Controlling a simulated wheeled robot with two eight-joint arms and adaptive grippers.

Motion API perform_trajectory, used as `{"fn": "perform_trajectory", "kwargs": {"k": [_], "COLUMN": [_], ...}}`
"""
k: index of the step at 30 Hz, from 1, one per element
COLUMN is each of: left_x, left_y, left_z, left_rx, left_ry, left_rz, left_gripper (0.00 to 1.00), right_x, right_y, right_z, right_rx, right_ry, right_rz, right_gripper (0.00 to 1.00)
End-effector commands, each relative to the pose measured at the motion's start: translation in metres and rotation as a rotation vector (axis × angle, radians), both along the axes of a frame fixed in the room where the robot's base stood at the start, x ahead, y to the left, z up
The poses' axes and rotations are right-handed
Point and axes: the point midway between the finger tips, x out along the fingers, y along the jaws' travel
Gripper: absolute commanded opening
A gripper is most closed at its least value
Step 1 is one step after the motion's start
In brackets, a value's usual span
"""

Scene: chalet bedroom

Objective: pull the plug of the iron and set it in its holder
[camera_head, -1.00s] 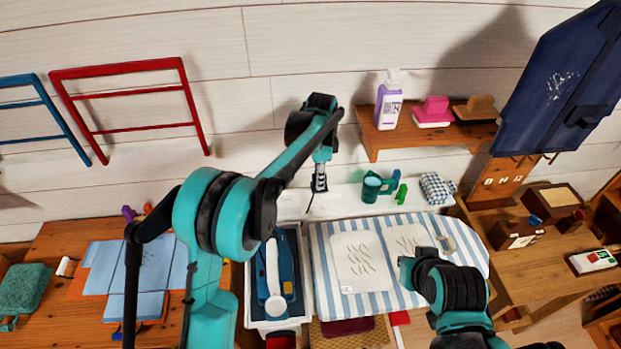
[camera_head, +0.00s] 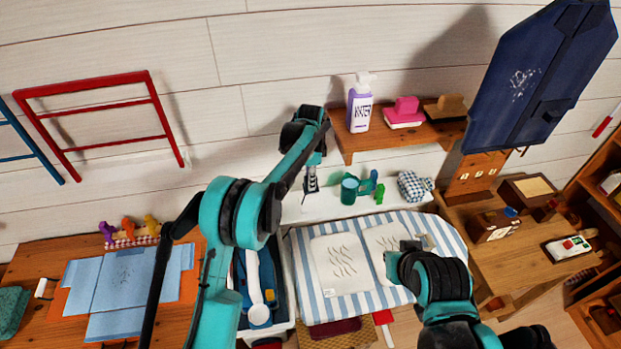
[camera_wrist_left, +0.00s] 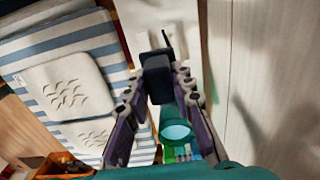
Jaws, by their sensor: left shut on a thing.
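My left gripper (camera_head: 310,192) hangs above the white ledge along the wall, left of a teal mug. In the left wrist view its fingers (camera_wrist_left: 158,95) are shut on a small dark block (camera_wrist_left: 157,76), apparently the plug, with a thin dark prong or cord end sticking out beyond it. What looks like the iron (camera_head: 256,280), blue with a pale curved handle, lies in a white-rimmed tray (camera_head: 284,327) left of the ironing board, partly hidden by my left arm. I cannot make out the plug's holder for certain.
The teal mug (camera_head: 349,191), a green object and a checked cloth bundle (camera_head: 413,186) stand on the ledge. The striped ironing board (camera_head: 306,270) carries two pale pads.

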Motion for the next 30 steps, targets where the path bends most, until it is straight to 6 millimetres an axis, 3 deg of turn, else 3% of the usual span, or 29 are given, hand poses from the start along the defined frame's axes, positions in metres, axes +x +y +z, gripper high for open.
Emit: {"fn": "perform_trajectory", "kwargs": {"k": [30], "left_x": [0.000], "left_y": [0.000], "left_z": [-0.066], "left_rx": [0.000], "left_ry": [0.000], "left_rz": [0.000], "left_gripper": [0.00], "right_x": [0.000], "right_y": [0.000], "right_z": [-0.038], "right_rx": [0.000], "right_ry": [0.000], "right_rz": [0.000], "right_gripper": [0.00]}}
